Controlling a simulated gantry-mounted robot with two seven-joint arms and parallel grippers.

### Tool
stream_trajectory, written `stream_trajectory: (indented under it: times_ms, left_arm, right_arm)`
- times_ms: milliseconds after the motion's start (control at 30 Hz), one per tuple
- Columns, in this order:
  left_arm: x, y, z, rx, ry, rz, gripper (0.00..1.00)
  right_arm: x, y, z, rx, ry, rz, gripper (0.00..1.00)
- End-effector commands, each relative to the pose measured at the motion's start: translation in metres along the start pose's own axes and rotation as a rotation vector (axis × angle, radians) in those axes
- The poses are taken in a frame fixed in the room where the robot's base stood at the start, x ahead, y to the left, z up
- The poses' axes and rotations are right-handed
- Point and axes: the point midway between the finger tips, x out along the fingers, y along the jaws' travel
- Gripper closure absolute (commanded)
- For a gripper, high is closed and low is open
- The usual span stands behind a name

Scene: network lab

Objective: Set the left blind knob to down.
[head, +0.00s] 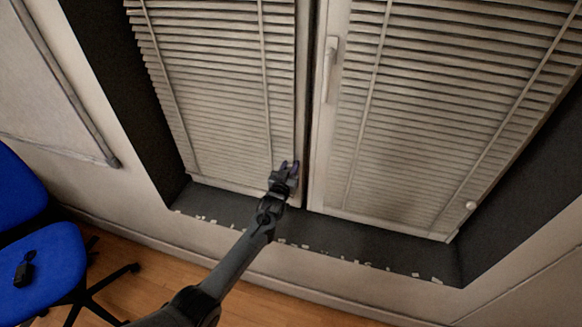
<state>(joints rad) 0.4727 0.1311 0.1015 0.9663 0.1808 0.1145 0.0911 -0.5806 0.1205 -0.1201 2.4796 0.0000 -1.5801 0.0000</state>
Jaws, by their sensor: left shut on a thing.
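The left blind (215,95) covers the left window pane, with its slats lowered nearly to the sill. My left gripper (289,166) is at the lower right corner of this blind, shut on the left blind knob. The knob itself is hidden by the fingers, so its setting cannot be seen. The right blind (430,110) covers the other pane, and its small round pale knob (471,205) shows at its lower right. My right gripper is not in view.
A window handle (329,62) stands on the frame between the blinds. The dark sill (330,238) runs below them, with small pale bits along its front edge. A blue chair (45,268) with a dark object on its seat is at lower left.

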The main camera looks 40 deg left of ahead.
Motion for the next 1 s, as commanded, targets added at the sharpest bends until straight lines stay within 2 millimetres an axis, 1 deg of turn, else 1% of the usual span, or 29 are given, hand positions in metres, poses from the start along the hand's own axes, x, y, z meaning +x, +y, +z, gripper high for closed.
stream_trajectory:
  times_ms: [33,167,200,333,367,633,767,867,1000]
  left_arm:
    - [-0.002,-0.001,0.007,0.002,-0.015,-0.002,1.00]
    - [-0.002,-0.001,0.009,0.002,-0.019,-0.002,1.00]
    - [-0.002,-0.001,0.010,0.002,-0.020,-0.002,0.69]
    - [-0.002,-0.001,0.009,0.002,-0.018,-0.002,0.49]
    - [-0.002,-0.001,0.008,0.002,-0.016,-0.002,0.47]
    - [-0.002,-0.001,0.005,0.001,-0.011,-0.001,0.47]
    - [-0.006,-0.001,0.005,0.002,-0.012,-0.001,0.47]
    - [-0.015,0.000,0.005,0.002,-0.013,0.000,0.47]
    - [-0.035,0.000,0.004,0.001,-0.013,0.000,0.47]
  right_arm:
    - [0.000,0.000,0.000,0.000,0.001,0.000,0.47]
    - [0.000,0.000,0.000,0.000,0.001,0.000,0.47]
    - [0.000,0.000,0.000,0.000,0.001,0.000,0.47]
    - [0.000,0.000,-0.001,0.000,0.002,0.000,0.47]
    - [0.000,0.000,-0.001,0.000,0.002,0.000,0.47]
    - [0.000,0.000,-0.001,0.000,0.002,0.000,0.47]
    - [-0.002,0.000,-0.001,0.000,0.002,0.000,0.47]
    - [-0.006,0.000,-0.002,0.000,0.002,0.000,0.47]
    - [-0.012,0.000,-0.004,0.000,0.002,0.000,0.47]
